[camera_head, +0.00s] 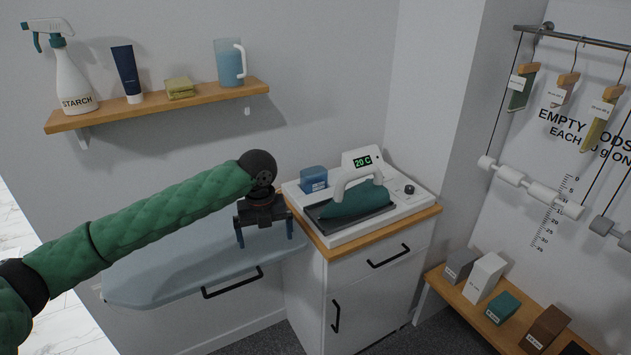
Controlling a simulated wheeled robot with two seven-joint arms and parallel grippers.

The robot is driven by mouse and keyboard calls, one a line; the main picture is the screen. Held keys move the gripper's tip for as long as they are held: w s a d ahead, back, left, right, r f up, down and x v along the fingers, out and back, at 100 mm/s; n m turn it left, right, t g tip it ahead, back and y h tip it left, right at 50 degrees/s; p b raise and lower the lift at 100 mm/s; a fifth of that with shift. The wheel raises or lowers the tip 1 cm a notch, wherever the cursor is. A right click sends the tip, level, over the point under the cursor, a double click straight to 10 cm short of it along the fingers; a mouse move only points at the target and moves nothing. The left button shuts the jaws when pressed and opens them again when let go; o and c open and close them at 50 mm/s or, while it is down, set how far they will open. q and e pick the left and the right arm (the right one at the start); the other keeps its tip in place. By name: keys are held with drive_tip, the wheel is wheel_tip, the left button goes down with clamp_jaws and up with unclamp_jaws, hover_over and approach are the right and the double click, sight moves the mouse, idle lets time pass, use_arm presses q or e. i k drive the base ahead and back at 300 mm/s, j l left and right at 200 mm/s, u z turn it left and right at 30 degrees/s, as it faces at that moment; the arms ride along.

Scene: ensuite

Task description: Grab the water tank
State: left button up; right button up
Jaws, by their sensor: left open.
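The water tank, as I take it, is a small blue box with a label (314,179) at the back left corner of the white ironing station (388,221). A green and white iron (357,200) rests on the station's dark plate, to the right of the tank. My left gripper (265,242) points down, open and empty, above the right end of the ironing board. It is left of the tank and nearer to me, apart from it. My right gripper is not in view.
The pale blue ironing board (165,270) lies under my left arm. The station stands on a white cabinet (375,280) with a wooden top. A wall shelf (160,106) holds a starch bottle (70,80) and a blue jug (229,66). A bench (470,308) with boxes is at right.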

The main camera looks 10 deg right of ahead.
sight(314, 179)
drive_tip(key=i+l, duration=1)
drive_tip(key=i, duration=0.25)
